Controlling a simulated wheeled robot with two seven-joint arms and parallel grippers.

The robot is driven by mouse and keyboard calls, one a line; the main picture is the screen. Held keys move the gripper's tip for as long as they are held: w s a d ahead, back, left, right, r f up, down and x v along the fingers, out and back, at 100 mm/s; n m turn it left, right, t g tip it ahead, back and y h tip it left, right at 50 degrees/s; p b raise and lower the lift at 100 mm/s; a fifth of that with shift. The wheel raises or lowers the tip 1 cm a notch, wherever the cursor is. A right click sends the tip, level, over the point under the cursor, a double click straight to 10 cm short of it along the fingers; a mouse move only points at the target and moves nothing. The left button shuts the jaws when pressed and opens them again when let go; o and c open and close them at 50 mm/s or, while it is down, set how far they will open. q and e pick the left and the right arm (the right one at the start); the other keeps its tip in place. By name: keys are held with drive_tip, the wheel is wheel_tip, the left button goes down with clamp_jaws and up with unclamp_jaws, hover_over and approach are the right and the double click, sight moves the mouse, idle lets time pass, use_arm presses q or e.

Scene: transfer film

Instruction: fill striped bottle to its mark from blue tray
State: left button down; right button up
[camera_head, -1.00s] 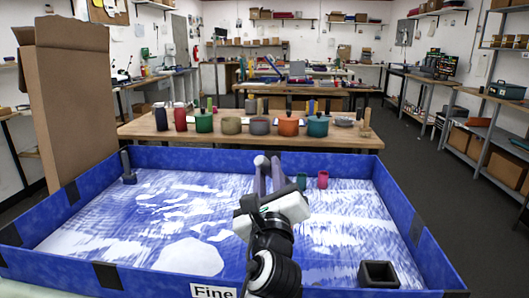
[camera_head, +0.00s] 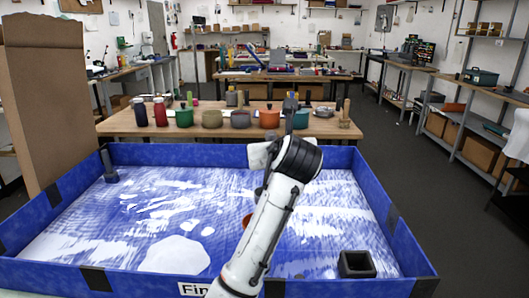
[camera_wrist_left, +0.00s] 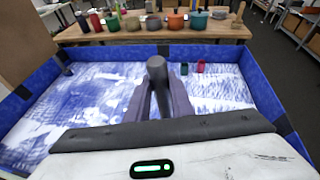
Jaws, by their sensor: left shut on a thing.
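The blue tray (camera_head: 170,154) fills the middle of the head view, with blue-and-white patterned contents. A label, partly cut off, is on its front wall. My left arm (camera_head: 258,235) reaches up over the tray and hides its own fingertips in the head view. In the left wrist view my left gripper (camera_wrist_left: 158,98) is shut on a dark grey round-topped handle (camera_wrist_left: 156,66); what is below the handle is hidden. A green cup (camera_wrist_left: 184,69) and a red cup (camera_wrist_left: 200,66) stand past it by the far wall. I cannot make out a striped bottle. My right gripper is out of view.
A dark grey post (camera_head: 108,166) stands at the tray's left wall. A black open square box (camera_head: 356,264) sits front right. An orange-brown piece (camera_head: 247,220) shows beside my arm. A cardboard box (camera_head: 45,100) rises at left. Pots and bottles line the wooden table (camera_head: 120,124) behind.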

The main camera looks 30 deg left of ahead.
sight(274, 132)
use_arm(q)
drive_tip(key=shift+w+f+g, duration=0.1)
drive_tip(key=shift+w+g, duration=0.2)
drive_tip(key=shift+w, duration=0.1)
drive_tip(key=shift+r, duration=2.5)
